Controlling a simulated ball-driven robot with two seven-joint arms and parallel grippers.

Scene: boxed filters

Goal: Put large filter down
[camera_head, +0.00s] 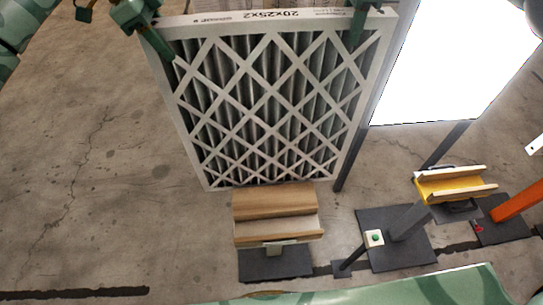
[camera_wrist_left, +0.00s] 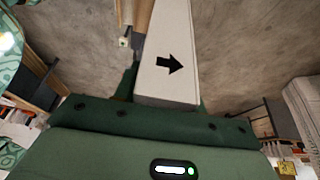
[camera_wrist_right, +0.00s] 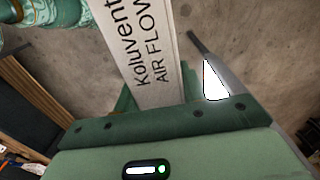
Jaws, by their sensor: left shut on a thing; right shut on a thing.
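The large filter (camera_head: 270,100) is a white-framed pleated panel with a diamond lattice, marked 20x25x2 on its top edge. In the head view it hangs tilted in front of me, held by both grippers. My left gripper (camera_head: 155,38) is shut on its left side, and my right gripper (camera_head: 358,25) is shut on its right side. In the left wrist view the frame edge (camera_wrist_left: 168,60) shows a black arrow. In the right wrist view the edge (camera_wrist_right: 145,50) shows "Koluvent AIR FLOW" lettering. The fingertips are partly hidden by the frame.
A wooden-topped stand (camera_head: 275,215) is just below the filter's lower edge. A yellow-lined holder (camera_head: 455,186) on a dark base stands to the right, near a post with a green button (camera_head: 375,238). A bright white panel (camera_head: 450,65) is at upper right. Floor at left is clear.

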